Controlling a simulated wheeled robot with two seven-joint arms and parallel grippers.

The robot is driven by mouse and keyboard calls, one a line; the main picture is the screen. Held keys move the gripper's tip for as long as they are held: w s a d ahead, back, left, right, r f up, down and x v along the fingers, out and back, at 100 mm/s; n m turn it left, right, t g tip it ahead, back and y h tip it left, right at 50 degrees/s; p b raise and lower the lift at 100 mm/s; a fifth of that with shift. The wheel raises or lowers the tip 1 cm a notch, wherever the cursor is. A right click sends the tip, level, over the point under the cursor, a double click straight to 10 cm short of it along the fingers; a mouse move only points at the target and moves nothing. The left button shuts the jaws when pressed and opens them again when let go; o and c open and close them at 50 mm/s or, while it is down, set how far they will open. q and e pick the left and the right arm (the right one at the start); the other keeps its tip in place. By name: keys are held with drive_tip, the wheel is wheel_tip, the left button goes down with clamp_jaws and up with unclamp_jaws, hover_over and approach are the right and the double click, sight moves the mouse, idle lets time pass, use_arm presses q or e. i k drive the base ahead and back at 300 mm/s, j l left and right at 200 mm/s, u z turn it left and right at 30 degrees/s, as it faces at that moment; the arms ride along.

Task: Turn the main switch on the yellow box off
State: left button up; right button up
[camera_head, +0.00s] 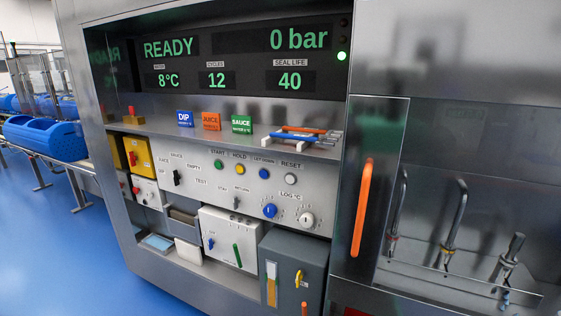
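The yellow box (143,155) is at the left end of the machine's recessed panel, under the shelf. A small dark red switch (132,158) shows on its front. It is too small to read its position or any lettering. Neither of my grippers is in view, and nothing covers the box's front.
A white box (145,191) with a red knob sits below the yellow box. The white control panel (240,180) with knobs and buttons is to its right. A grey box (285,270) stands lower right. An orange handle (361,208) is on the right door. Blue floor (60,250) lies clear at left.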

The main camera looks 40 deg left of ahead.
sight(132, 158)
drive_tip(key=u, duration=2.35)
drive_tip(key=i+z, duration=0.2)
drive_tip(key=z, duration=0.2)
drive_tip(key=i+j+z, duration=0.1)
drive_tip(key=z, duration=0.35)
drive_tip(key=i+j, duration=0.05)
drive_tip(key=i, duration=0.05)
